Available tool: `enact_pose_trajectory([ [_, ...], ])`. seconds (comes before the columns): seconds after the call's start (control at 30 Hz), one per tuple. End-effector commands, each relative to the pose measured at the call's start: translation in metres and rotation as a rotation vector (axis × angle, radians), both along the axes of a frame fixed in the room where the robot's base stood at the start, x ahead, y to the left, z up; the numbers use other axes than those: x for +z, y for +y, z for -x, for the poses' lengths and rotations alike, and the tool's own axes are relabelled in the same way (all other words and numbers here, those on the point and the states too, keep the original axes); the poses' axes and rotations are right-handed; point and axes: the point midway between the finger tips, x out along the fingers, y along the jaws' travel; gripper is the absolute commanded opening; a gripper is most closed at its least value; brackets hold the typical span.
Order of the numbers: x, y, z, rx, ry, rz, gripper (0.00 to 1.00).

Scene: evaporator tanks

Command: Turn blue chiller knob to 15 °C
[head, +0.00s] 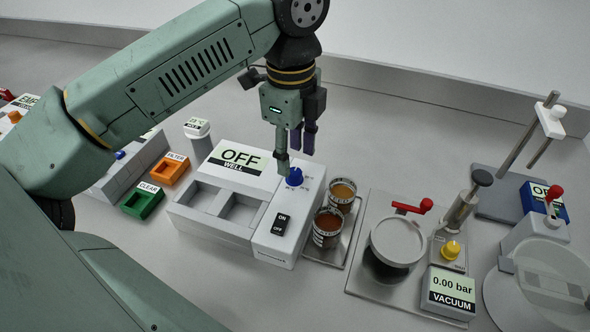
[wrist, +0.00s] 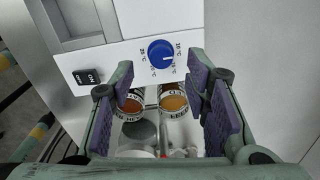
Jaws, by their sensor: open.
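The blue chiller knob (head: 294,176) sits on the sloped top of the white chiller unit (head: 268,232), above a black ON/OFF switch (head: 281,224). In the wrist view the knob (wrist: 160,54) shows a white pointer mark aimed to the right of the picture, with small °C labels around it, too small to read surely. The unit's display (head: 238,158) reads OFF, WELL. My gripper (head: 297,150) is open and points down over the knob, apart from it. In the wrist view its purple-padded fingers (wrist: 162,88) are spread, and the knob shows beyond them, between their tips.
Two cups of brown liquid (head: 327,226) stand close right of the chiller. A vessel with a red-handled lid (head: 398,240) and a vacuum readout of 0.00 bar (head: 452,292) stand further right. Orange (head: 170,170) and green (head: 143,202) trays lie left.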

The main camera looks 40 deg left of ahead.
Motion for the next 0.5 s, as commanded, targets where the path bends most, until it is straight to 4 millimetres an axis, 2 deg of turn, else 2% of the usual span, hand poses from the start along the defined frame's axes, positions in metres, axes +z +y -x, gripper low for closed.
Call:
enact_pose_trajectory([
  [0.03, -0.014, -0.001, 0.0, -0.002, 0.0, 0.002, 0.43],
  [0.2, -0.034, 0.0, -0.001, -0.001, 0.0, 0.001, 0.43],
  [0.5, -0.04, 0.0, -0.001, 0.0, 0.0, 0.0, 0.43],
])
